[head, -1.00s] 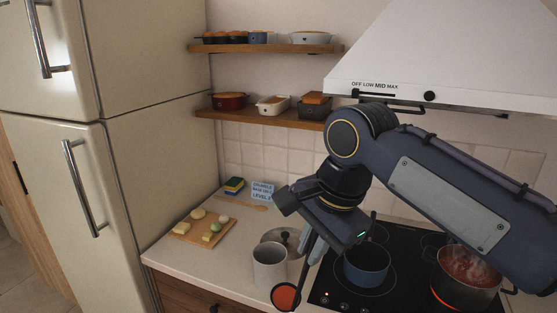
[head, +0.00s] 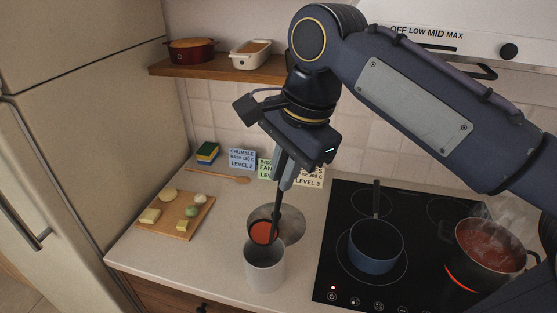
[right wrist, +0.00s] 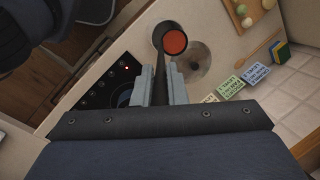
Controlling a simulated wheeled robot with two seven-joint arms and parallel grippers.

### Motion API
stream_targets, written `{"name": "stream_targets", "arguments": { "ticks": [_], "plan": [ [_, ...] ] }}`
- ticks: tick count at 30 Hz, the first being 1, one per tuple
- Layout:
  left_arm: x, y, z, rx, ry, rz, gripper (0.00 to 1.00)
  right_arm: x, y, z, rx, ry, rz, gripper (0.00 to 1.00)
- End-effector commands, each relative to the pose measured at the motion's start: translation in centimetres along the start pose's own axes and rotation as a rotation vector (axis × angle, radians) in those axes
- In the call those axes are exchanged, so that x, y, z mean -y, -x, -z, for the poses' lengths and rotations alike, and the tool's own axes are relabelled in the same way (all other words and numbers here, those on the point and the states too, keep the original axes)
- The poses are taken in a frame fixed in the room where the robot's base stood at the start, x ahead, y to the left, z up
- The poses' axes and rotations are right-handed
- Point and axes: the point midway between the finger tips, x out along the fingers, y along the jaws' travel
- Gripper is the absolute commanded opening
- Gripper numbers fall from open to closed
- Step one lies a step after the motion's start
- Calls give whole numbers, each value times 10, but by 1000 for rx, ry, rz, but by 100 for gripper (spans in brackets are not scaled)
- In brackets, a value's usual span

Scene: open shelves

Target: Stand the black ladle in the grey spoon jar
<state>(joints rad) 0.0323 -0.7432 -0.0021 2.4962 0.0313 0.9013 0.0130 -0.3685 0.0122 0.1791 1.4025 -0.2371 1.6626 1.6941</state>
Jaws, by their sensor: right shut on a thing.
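The grey spoon jar (head: 265,272) stands upright near the counter's front edge in the head view. My right gripper (head: 281,182) is shut on the handle of the black ladle (head: 277,212), which hangs bowl-down. The ladle's bowl shows an orange-red inside and appears at the jar's rim, overlapping its back edge in the picture; I cannot tell if it is over the opening or behind it. In the right wrist view the fingers (right wrist: 159,88) flank the handle, and the bowl (right wrist: 173,42) lies beyond them. My left gripper is not in view.
A round lid (head: 290,225) lies behind the jar. The black hob (head: 330,255) to the right holds a blue saucepan (head: 376,250) and a steaming red-filled pot (head: 488,250). A cutting board (head: 190,232) with food lies left. Cards and a sponge (head: 207,152) stand at the back.

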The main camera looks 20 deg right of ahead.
Motion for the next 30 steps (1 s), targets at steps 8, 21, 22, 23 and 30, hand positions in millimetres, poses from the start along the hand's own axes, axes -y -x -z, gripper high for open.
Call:
{"name": "stream_targets", "arguments": {
  "ticks": [8, 21, 22, 23, 30],
  "plan": [
    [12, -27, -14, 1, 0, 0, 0, -6, -29, 3, 0, 0, 0, 0],
    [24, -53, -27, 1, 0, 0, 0, -16, -70, 8, -1, 0, -2, 0],
    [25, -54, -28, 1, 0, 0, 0, -17, -73, 8, -1, 0, -1, 0],
    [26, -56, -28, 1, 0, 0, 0, -17, -76, 8, -1, 0, -1, 0],
    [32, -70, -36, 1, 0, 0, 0, -23, -99, 11, -1, 0, -2, 0]
  ]
}}
